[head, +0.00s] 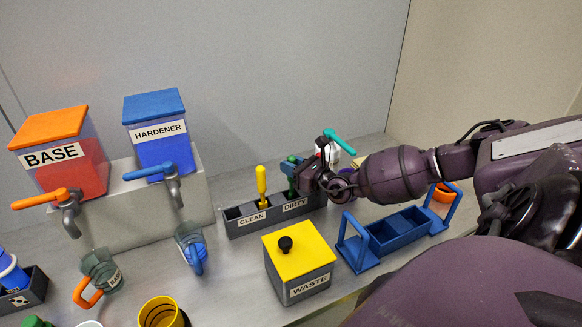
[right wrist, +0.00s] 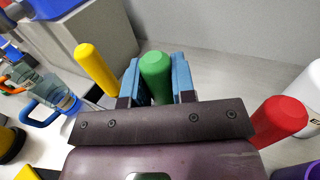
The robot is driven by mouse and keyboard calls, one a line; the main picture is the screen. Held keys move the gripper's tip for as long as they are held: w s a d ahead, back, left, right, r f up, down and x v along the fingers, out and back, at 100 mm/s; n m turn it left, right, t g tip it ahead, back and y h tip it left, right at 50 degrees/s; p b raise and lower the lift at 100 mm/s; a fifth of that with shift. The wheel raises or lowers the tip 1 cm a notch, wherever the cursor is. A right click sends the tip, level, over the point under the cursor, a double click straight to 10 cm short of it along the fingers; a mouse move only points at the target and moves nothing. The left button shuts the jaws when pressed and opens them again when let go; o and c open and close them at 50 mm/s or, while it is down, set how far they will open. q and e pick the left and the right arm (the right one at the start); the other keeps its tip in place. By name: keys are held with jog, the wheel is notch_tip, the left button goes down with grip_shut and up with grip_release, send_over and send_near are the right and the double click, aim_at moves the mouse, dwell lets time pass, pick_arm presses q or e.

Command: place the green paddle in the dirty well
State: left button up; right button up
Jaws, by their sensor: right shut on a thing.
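The green paddle (right wrist: 155,72) has its handle between the blue finger pads of my right gripper (head: 293,165), which is shut on it. In the head view the paddle (head: 292,187) is upright, its lower end at the well behind the DIRTY label of the grey holder (head: 243,229). The holder's rim hides its lower tip, so I cannot tell whether it touches the bottom. A yellow paddle (head: 261,181) stands in the CLEAN part, left of the gripper. My left gripper is not in view.
A red handle (right wrist: 280,120) is close right of the gripper in the wrist view. The yellow-lidded waste box (head: 300,262) stands in front of the holder. A blue carrier (head: 398,232) is to the right, below my right arm. Cups and dispensers are on the left.

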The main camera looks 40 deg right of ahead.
jog(key=shift+f, duration=0.3)
jog(key=o, duration=0.9)
jog(key=shift+r, duration=0.1)
jog(key=shift+r, duration=0.2)
jog(key=s, duration=0.4)
jog(key=s+d, duration=0.1)
jog(key=s, duration=0.3)
jog(key=s+d, duration=0.1)
jog(key=s, duration=0.3)
jog(key=shift+f, duration=0.1)
